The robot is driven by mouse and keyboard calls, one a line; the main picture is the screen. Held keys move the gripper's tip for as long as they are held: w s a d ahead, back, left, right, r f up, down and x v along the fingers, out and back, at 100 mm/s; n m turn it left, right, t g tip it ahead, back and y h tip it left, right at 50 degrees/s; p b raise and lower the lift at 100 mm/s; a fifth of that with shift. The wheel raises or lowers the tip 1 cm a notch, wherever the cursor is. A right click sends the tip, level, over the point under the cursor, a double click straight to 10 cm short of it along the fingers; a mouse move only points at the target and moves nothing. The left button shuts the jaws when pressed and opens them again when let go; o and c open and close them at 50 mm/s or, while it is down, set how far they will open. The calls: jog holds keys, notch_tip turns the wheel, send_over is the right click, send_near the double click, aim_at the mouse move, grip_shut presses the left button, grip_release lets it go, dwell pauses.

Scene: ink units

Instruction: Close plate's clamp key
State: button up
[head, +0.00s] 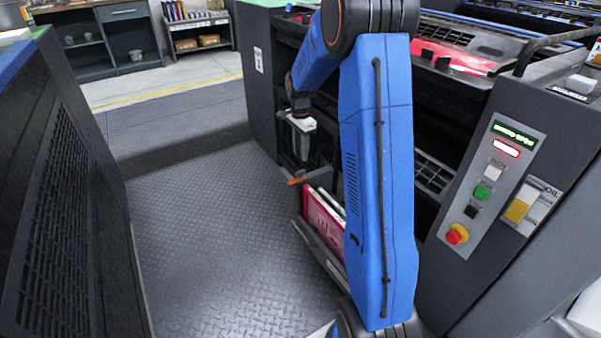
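My gripper (303,156) hangs pointing down from the blue arm, in front of the dark side of the press at mid-picture. It is small and dark here, and I cannot tell whether its fingers are open or shut. A small orange-tipped lever (296,181), which may be the clamp key, sticks out to the left just below the gripper, with a visible gap between them. A red panel with pale lettering (322,224) stands in a grey holder below, partly hidden by my arm. The plate and its clamp cannot be made out clearly.
The press's control panel (493,186) with buttons and a red emergency stop (456,234) is at the right. A dark vented machine (62,210) stands at the left. The tread-plate floor (215,255) between them is clear. Shelves (100,38) stand at the back.

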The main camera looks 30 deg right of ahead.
aim_at(301, 171)
notch_tip(301, 171, down, 11)
jog(key=shift+r, duration=0.2)
dwell(0.3)
grip_shut()
